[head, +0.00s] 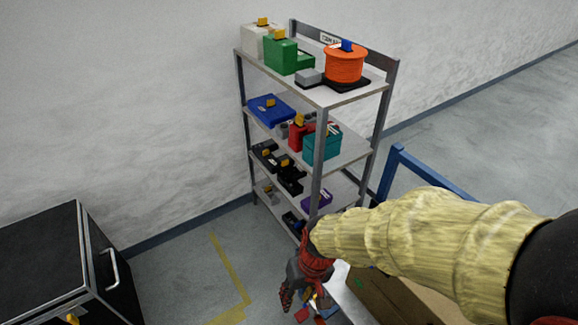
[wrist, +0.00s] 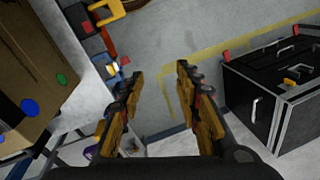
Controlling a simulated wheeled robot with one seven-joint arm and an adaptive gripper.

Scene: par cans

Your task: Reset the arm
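My gripper (head: 300,286) hangs low in the head view, in front of the lower part of the shelf rack. My arm, in a pale yellow sleeve, reaches in from the right. In the wrist view my gripper (wrist: 157,85) has its two fingers spread wide apart, with only floor between them. It is open and empty. The lowest shelf is partly hidden behind my arm and gripper.
A metal shelf rack (head: 319,95) holds several boxes and an orange spool (head: 344,64). A black case (head: 48,262) stands at left; it also shows in the wrist view (wrist: 250,98). A cardboard box (head: 392,298) lies below my arm. Floor between case and rack is clear.

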